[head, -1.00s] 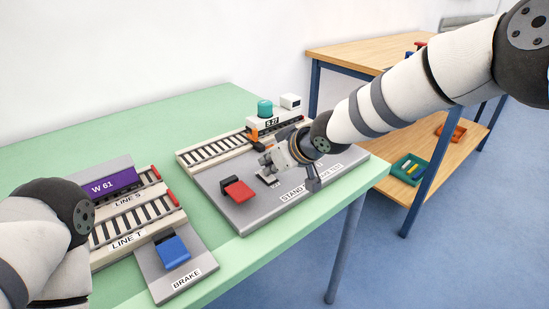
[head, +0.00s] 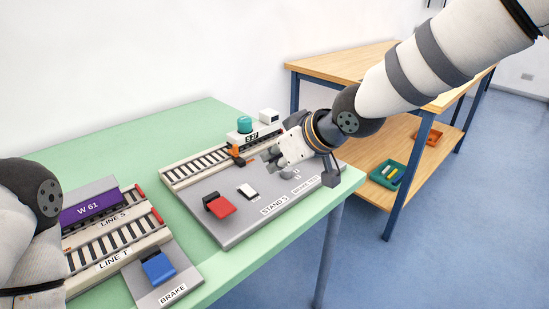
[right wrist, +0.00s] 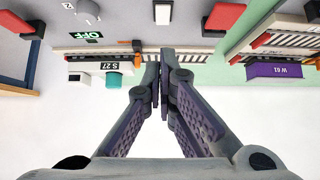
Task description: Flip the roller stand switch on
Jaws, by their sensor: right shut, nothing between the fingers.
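A grey panel (head: 230,228) on the green table holds a small white switch (head: 247,190), with a label reading STAND S in front of it. The switch also shows at the top of the right wrist view (right wrist: 162,13); I cannot tell its position. A display reading OFF in green (right wrist: 87,35) shows in the right wrist view. My right gripper (head: 270,157) is shut and empty above the panel, behind and right of the switch and apart from it. It also shows in the right wrist view (right wrist: 161,62). My left gripper is out of view; only its arm shows at the left.
A red pedal (head: 220,206) sits left of the switch. A rail car marked S 27 (head: 258,133) stands on the track behind. At left are a purple W 61 wagon (head: 88,208) and a blue brake pedal (head: 158,268). A wooden shelf (head: 350,62) stands at the right.

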